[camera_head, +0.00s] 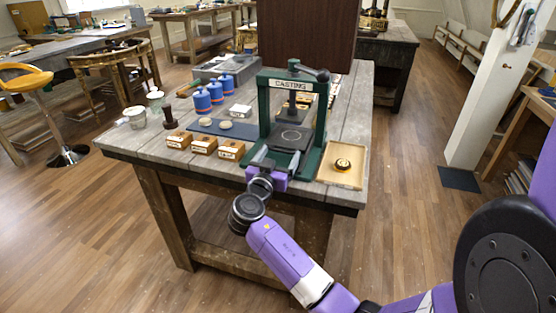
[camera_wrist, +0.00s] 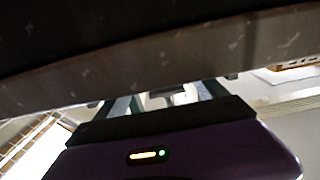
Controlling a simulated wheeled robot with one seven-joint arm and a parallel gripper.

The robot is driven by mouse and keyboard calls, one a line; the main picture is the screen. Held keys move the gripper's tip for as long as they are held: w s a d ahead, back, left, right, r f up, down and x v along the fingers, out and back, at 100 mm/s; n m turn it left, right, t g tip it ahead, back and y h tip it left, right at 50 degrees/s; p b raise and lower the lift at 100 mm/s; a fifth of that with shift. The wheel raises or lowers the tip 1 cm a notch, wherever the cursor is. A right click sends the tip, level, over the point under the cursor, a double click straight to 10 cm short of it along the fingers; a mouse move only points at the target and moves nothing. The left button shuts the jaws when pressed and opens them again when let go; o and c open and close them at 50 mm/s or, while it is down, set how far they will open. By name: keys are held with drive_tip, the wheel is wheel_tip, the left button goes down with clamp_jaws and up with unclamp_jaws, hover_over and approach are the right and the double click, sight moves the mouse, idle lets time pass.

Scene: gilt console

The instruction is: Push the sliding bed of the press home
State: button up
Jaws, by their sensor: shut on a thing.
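The green press (camera_head: 265,108) labelled CASTING stands near the front edge of the table. Its dark sliding bed (camera_head: 290,144) sits low between the side posts, with a round mark on top, and reaches out towards the front. My gripper (camera_head: 278,157) is at the bed's front end, at the table's front edge. Its grey fingers stand apart, one each side, shut on the front of the bed. The exact contact is too small to see. In the wrist view my gripper (camera_wrist: 170,98) is partly hidden by a dark edge across the top.
A wooden tray (camera_head: 345,178) with a round black and yellow thing stands right of the press. Small wooden boxes (camera_head: 203,146) stand to the left, with blue containers (camera_head: 202,99) and a dark stamp-like thing (camera_head: 169,117) beyond. The floor in front of the table is clear.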

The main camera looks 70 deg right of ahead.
drive_tip(key=o, duration=1.8)
drive_tip(key=shift+s+d, duration=0.2)
drive_tip(key=shift+d, duration=0.15)
drive_tip(key=shift+s+a+b, duration=0.2)
drive_tip(key=shift+a+b, duration=0.55)
drive_tip(key=shift+a, duration=3.2)
